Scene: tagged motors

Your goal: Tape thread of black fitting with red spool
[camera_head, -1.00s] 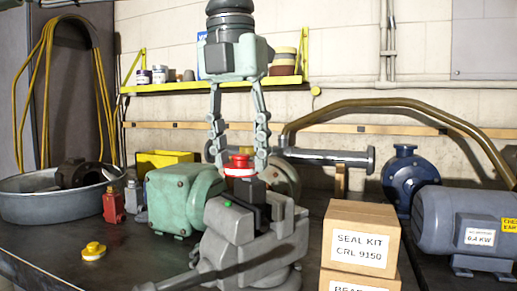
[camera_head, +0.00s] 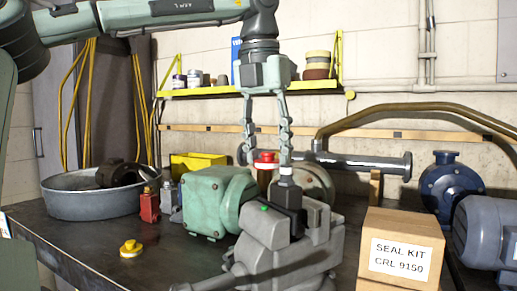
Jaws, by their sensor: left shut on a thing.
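My left gripper (camera_head: 267,157) points down, its arm coming in from the upper left. It is shut on the red spool (camera_head: 265,162), which sits between its fingertips. The black fitting (camera_head: 286,193) stands upright in the grey vise (camera_head: 270,235) on the bench. Its pale upper end, the thread (camera_head: 286,173), shows just right of the spool. Whether spool and thread touch, and whether tape is on the thread, I cannot tell. My right gripper is out of view.
A yellow spool (camera_head: 130,248) lies on the bench (camera_head: 90,240) at front left. A green motor (camera_head: 210,203) stands left of the vise. The seal kit box (camera_head: 400,245), a blue pump (camera_head: 445,190) and a grey-blue motor (camera_head: 487,230) are right. A metal basin (camera_head: 95,203) is far left.

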